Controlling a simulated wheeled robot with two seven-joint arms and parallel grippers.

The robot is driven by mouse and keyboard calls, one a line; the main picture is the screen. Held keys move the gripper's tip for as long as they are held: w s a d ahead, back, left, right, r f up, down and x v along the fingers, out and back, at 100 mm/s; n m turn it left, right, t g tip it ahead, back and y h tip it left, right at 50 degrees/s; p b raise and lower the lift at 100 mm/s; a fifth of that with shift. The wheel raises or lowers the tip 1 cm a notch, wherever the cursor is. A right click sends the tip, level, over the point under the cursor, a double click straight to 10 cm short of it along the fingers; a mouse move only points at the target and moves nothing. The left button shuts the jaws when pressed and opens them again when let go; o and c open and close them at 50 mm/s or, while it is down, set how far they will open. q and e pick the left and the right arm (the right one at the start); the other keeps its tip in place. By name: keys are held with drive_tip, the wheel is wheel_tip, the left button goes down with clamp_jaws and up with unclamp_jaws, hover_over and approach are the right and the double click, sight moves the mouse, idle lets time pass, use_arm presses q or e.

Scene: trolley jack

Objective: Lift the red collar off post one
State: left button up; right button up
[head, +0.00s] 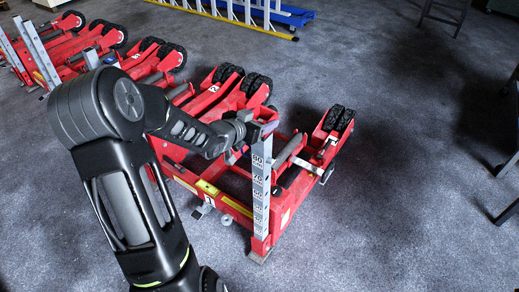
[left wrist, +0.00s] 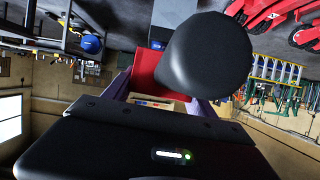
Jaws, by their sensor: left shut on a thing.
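Post one, seemingly the upright silver post with black number marks (head: 261,195), stands at the near corner of a red trolley jack (head: 235,205). A small red piece, which looks like the red collar (head: 268,126), shows at the post's top. My left gripper (head: 258,128) reaches it from the left and is shut on it. In the left wrist view the red collar (left wrist: 146,72) sits between my fingers, partly hidden by a large dark rounded shape (left wrist: 205,55). I cannot tell whether the collar is still around the post. My right gripper is not in view.
More red jacks with black wheels (head: 255,84) stand in a row behind and to the left. A yellow ladder (head: 230,18) and a blue object (head: 285,14) lie at the back. Dark legs of furniture (head: 505,165) stand at the right edge. Grey floor (head: 400,220) is clear at right.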

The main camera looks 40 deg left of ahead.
use_arm(q)
drive_tip(key=shift+r, duration=0.35)
wheel_tip(320, 180, up, 5)
drive_tip(key=p, duration=0.4)
idle(0.3)
drive_tip(key=shift+w+f, duration=0.1)
